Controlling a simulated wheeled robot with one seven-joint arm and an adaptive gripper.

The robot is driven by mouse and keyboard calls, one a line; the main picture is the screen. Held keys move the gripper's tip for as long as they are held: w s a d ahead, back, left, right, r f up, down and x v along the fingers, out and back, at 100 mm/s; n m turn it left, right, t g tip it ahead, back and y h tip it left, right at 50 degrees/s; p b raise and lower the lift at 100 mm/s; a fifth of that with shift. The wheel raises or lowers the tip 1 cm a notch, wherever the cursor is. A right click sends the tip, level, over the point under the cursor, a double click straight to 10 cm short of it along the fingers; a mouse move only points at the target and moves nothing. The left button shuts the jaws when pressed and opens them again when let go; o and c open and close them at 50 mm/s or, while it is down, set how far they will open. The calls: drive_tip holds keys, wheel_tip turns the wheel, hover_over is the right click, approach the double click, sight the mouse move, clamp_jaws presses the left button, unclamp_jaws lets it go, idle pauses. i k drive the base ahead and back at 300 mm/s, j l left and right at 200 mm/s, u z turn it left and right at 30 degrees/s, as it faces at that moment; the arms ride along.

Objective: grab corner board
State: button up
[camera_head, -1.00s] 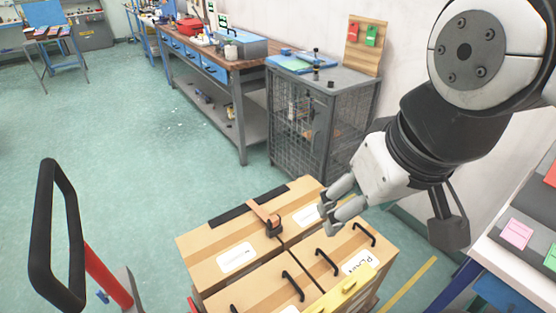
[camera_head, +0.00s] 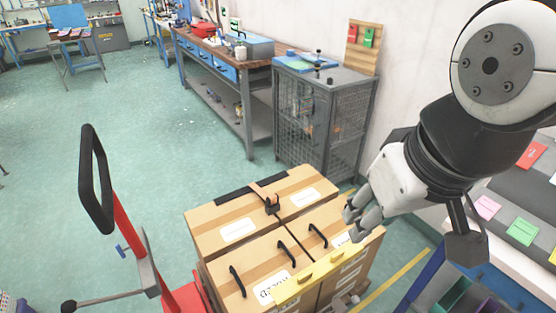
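A yellow angled strip (camera_head: 312,277), which looks like a corner board, lies along the near top edge of the stacked cardboard boxes (camera_head: 238,213). A black strip (camera_head: 250,186) lies along their far top edge. A brown strap with a dark buckle (camera_head: 269,200) crosses the far boxes. My gripper (camera_head: 353,224) is above the right side of the boxes, up and right of the yellow strip and apart from it. Its two grey fingers are spread with nothing between them. It hides part of the right boxes.
The boxes stand by a red cart with a black handle (camera_head: 97,180). A wire-mesh cabinet (camera_head: 318,125) and a workbench (camera_head: 222,100) stand behind along the wall. A sloped rack with coloured cards (camera_head: 523,231) is at the right. Green floor is open at left.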

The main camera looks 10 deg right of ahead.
sight(287, 291)
drive_tip(key=k+j+z, duration=0.1)
drive_tip(key=z, duration=1.3)
drive_tip(key=j+z, duration=0.1)
drive_tip(key=j, duration=0.2)
drive_tip(key=k+j+z, duration=0.15)
drive_tip(key=j, duration=0.15)
